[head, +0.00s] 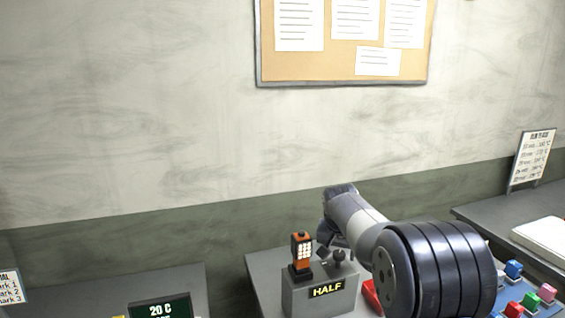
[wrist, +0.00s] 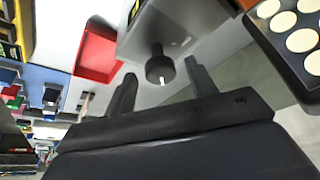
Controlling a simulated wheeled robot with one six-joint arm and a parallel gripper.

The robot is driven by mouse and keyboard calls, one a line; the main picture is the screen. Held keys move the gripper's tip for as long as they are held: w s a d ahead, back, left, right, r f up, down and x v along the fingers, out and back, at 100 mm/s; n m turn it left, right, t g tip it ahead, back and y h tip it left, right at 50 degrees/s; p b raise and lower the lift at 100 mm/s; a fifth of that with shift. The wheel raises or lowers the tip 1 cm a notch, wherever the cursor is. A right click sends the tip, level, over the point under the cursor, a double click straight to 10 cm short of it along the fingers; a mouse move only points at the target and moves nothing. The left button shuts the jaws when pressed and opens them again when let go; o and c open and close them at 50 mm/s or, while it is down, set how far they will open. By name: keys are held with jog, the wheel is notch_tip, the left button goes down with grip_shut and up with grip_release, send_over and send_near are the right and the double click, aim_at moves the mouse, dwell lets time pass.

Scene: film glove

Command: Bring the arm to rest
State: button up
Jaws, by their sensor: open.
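My gripper (wrist: 160,82) is open, with its two dark fingers spread apart in the wrist view. A dark round knob with a white mark (wrist: 159,68) shows in the gap between the fingertips, on a grey box (wrist: 190,22). I see no finger closed on it. In the head view my arm reaches in from the lower right. My gripper (head: 325,250) points down by the grey box (head: 305,298) labelled HALF, near the knob (head: 338,257). The fingertips are small and partly hidden there.
An orange handset with pale buttons (head: 301,252) stands on the box's left. A red tray (head: 371,294) lies to its right, partly behind my arm. Coloured blocks (head: 530,300) sit at the lower right. A 20 C display (head: 160,308) stands left. The wall above is clear below the noticeboard (head: 340,65).

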jog(key=n+y, duration=0.1)
jog(key=n, duration=0.3)
jog(key=shift+d, duration=0.15)
jog(key=n+y, duration=0.2)
jog(key=n, duration=0.2)
jog(key=shift+d+b, duration=0.15)
jog(key=shift+b, duration=0.25)
jog(key=n+y, duration=0.1)
jog(key=n, duration=0.3)
jog(key=shift+w+d+g+p, duration=0.1)
jog(key=shift+w+g+p, duration=0.05)
jog(key=shift+g+p, duration=0.2)
jog(key=n, duration=0.2)
jog(key=n+g+y+p, duration=0.1)
jog(key=n, duration=0.1)
jog(key=shift+w+g+p, duration=0.1)
jog(key=shift+g+p, duration=0.15)
jog(key=shift+p, duration=0.05)
jog(key=shift+d+r, duration=0.35)
jog(key=shift+r, duration=0.3)
jog(key=shift+s+d+r+b, duration=0.1)
jog(key=shift+s+r+b, duration=0.15)
jog(key=shift+r, duration=0.2)
